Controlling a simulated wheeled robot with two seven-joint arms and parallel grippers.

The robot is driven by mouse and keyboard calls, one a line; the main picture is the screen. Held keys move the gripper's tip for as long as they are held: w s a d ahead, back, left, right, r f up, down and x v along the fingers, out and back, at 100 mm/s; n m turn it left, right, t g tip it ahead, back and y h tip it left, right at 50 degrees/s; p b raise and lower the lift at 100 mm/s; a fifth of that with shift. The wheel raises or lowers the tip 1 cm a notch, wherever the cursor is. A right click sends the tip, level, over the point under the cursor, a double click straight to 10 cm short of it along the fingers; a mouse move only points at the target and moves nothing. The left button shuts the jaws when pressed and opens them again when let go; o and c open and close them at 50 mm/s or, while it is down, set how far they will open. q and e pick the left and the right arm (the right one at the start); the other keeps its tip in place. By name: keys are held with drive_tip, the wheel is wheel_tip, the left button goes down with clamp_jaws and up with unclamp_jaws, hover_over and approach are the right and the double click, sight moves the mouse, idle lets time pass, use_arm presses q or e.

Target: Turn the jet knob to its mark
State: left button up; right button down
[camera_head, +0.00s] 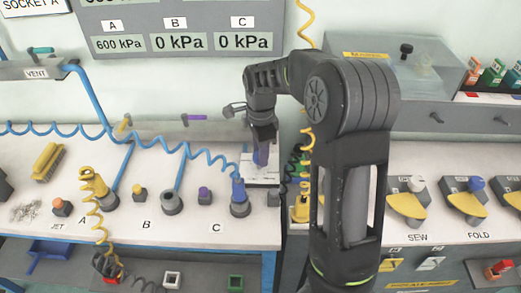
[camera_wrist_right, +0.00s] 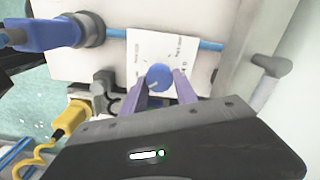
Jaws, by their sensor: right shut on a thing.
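A round blue knob (camera_wrist_right: 158,77) sits on a white card (camera_wrist_right: 146,45) with small dark print, in the right wrist view. The print is too small to read, and I cannot tell the knob's angle to any mark. My right gripper (camera_wrist_right: 159,88) has its purple fingers on both sides of the knob, shut on it. In the head view the right gripper (camera_head: 262,155) points down over the white card (camera_head: 260,179) at the back right of the bench, and hides the knob. The label JET stands at the front left, below an orange-topped block (camera_head: 62,207). My left gripper is out of view.
A blue connector (camera_head: 239,193) on a coiled blue hose stands left of the gripper. A yellow connector (camera_head: 94,182) stands further left. The wrist view shows a blue plug (camera_wrist_right: 48,35), a yellow plug (camera_wrist_right: 70,118) and a grey handle (camera_wrist_right: 270,67) near the gripper.

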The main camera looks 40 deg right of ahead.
drive_tip(key=shift+m, duration=0.5)
drive_tip(key=c, duration=0.9)
unclamp_jaws()
drive_tip(key=shift+c, duration=0.2)
wheel_tip(320, 180, up, 8)
drive_tip(key=shift+f+b, duration=0.1)
drive_tip(key=shift+b, duration=0.2)
